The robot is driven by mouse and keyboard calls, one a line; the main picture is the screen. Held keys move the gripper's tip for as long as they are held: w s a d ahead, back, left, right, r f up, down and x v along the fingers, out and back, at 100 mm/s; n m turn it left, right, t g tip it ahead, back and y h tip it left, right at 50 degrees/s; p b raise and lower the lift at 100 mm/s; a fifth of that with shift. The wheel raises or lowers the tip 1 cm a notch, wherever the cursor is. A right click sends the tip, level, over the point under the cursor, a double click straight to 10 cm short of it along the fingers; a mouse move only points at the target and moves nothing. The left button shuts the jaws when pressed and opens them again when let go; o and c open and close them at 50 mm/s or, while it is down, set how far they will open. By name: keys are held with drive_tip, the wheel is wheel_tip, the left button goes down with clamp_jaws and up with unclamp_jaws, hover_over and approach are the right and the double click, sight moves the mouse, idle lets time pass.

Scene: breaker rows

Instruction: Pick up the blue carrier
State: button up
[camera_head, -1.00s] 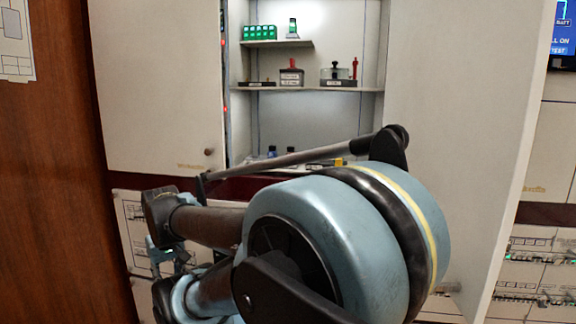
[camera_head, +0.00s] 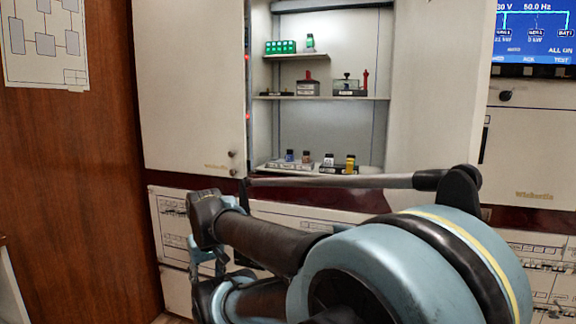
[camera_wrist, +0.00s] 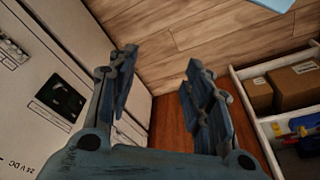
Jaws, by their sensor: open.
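A small blue-topped piece (camera_head: 289,156), which looks like the blue carrier, stands on the bottom shelf of the open cabinet in the head view. It is at the left end of a row of small pieces and too small to make out well. My gripper (camera_wrist: 160,58) is open and empty in the wrist view, its fingers pointing toward the wooden floor. In the head view my gripper hangs low at the left, below and in front of the cabinet, well apart from the blue piece.
Beside the blue piece stand a brown-topped piece (camera_head: 307,157), a white-topped piece (camera_head: 328,160) and a yellow piece (camera_head: 350,164). An open cabinet door (camera_head: 190,85) is at left. In the wrist view, a bin with cardboard boxes (camera_wrist: 297,84) is at right, a white panel (camera_wrist: 50,60) at left.

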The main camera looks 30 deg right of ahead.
drive_tip(key=w+d+r+m+t+h, duration=0.1)
drive_tip(key=w+d+r+m, duration=0.1)
drive_tip(key=w+d+r, duration=0.5)
drive_tip(key=w+d+r+m, duration=0.2)
drive_tip(key=w+r, duration=0.2)
drive_tip(key=r, duration=0.5)
drive_tip(key=w+d+r+m+t+h, duration=0.1)
drive_tip(key=w+d+r+m, duration=0.1)
drive_tip(key=w+d+r, duration=0.5)
drive_tip(key=w+d+r+m+h, duration=0.1)
drive_tip(key=w+d+r+m, duration=0.2)
drive_tip(key=d+r, duration=0.75)
drive_tip(key=w+d+r+m+h, duration=0.1)
drive_tip(key=w+d+r+m, duration=0.2)
drive_tip(key=d+r, duration=0.8)
approach(289, 155)
drive_tip(key=w, duration=0.1)
drive_tip(key=shift+d+x, duration=0.25)
drive_tip(key=shift+x, duration=1.25)
drive_tip(key=shift+d+x, duration=0.25)
drive_tip(key=shift+x, duration=1.25)
drive_tip(key=shift+r, duration=0.15)
clamp_jaws()
